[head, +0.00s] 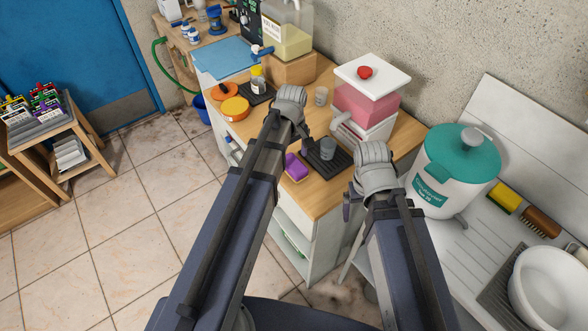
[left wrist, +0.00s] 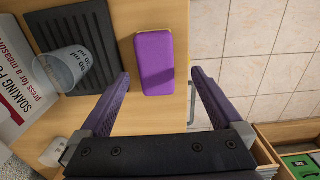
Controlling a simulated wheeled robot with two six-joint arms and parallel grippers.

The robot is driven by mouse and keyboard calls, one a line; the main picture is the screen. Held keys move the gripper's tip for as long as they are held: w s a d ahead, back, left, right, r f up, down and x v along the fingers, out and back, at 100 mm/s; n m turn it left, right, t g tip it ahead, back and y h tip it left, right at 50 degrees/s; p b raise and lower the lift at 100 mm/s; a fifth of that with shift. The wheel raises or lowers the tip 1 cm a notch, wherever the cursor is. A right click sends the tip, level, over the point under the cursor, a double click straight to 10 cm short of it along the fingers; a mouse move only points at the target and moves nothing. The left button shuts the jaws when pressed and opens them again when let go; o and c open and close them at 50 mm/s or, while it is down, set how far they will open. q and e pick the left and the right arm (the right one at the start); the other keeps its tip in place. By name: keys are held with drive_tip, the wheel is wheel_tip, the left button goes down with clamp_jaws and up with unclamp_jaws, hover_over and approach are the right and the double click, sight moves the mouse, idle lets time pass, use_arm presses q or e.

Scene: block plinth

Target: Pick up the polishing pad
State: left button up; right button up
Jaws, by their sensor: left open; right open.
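The polishing pad is a purple rectangular block with rounded corners. It lies flat on the wooden worktop near its front edge, in the head view (head: 295,167) and in the left wrist view (left wrist: 154,58). My left gripper (head: 304,145) is above the worktop beside the pad. In the left wrist view its open fingers (left wrist: 161,74) stand apart, on either side of the pad's near end, with nothing between them held. My right gripper (head: 352,203) is open and empty, to the right of the pad by the worktop's front corner.
A clear cup (left wrist: 65,68) stands on a dark ribbed mat (left wrist: 95,25) just left of the pad. A pink-filled dispenser (head: 365,105) stands behind. Orange round tubs (head: 235,109) are further left. Right of the worktop are a teal-lidded tub (head: 455,165) and sink. Floor (head: 90,230) lies in front.

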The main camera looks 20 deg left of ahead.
sight(294, 163)
use_arm(q)
drive_tip(key=f+b, duration=0.4)
drive_tip(key=shift+w+d+f, duration=0.15)
drive_tip(key=shift+w+f, duration=0.05)
drive_tip(key=shift+f, duration=0.15)
drive_tip(key=shift+r, duration=0.1)
drive_tip(key=shift+c, duration=0.2)
drive_tip(key=c, duration=1.4)
drive_tip(key=shift+r, duration=0.1)
wheel_tip(294, 163, up, 10)
drive_tip(key=p, duration=1)
